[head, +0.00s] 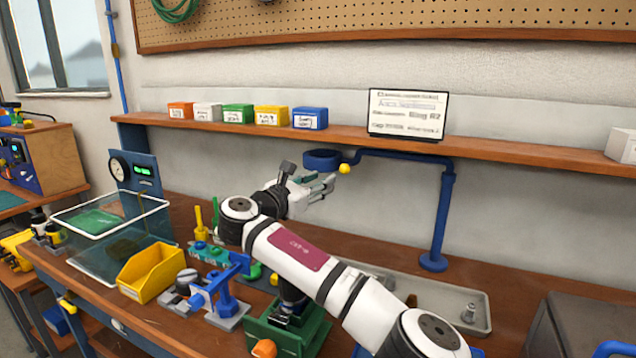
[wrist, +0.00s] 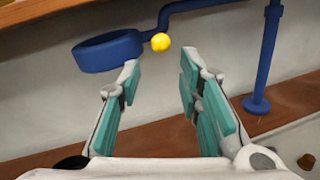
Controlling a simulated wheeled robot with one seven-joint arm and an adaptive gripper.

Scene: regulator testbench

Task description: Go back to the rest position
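My gripper (head: 322,186) is raised above the bench, just below the shelf. In the wrist view my gripper (wrist: 160,78) has its two teal-padded fingers apart with nothing between them. Beyond the fingertips are a blue ring (wrist: 108,50) and a small yellow ball (wrist: 160,42) on a blue pipe stand. In the head view the blue ring (head: 322,159) and the yellow ball (head: 344,169) sit just above and right of the fingertips. I cannot tell whether the fingers touch them. My arm reaches in from the lower right, hiding part of the bench.
A blue post (head: 441,215) stands right of my gripper. The wooden shelf (head: 400,145) holds several coloured boxes and a sign (head: 407,113). Below are a yellow bin (head: 152,272), a clear tank (head: 76,217), a blue clamp fixture (head: 222,292), a green block (head: 312,334) and a grey tray (head: 445,297).

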